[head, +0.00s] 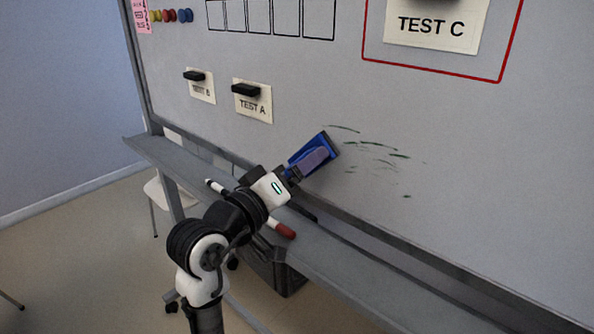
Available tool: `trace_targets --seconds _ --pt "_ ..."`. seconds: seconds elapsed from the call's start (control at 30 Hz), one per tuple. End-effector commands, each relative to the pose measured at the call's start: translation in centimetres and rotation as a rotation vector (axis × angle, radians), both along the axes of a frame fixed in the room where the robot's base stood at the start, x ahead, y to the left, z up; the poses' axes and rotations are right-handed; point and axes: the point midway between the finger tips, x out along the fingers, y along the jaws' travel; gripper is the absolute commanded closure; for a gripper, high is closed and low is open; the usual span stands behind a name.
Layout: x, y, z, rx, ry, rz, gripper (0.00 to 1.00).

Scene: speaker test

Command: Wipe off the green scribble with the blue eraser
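The blue eraser (325,143) is in my gripper (304,163), at the whiteboard (480,200). The gripper's fingers are closed around it, partly hidden by the eraser and the wrist. The eraser is tilted and lies against or very near the board; I cannot tell which. The green scribble (378,147) shows as broken, thin dark-green strokes just right of the eraser. Some faint bits lie lower and further right. Any marks behind the eraser are hidden.
A tray ledge (330,262) runs below the board, with a red-capped marker (281,228) and a dark-tipped marker (214,187) on it. Cards TEST A (252,106), TEST B (201,90) and TEST C (432,26) hang under black magnets. Coloured magnets (171,15) sit top left.

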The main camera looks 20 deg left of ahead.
Motion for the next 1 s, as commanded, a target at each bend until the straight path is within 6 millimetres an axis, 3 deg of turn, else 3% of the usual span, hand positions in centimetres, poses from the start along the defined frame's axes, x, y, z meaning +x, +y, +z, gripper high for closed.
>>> trace_targets --seconds 1.0 --pt "1.7 -0.6 0.0 0.000 0.000 0.000 0.31"
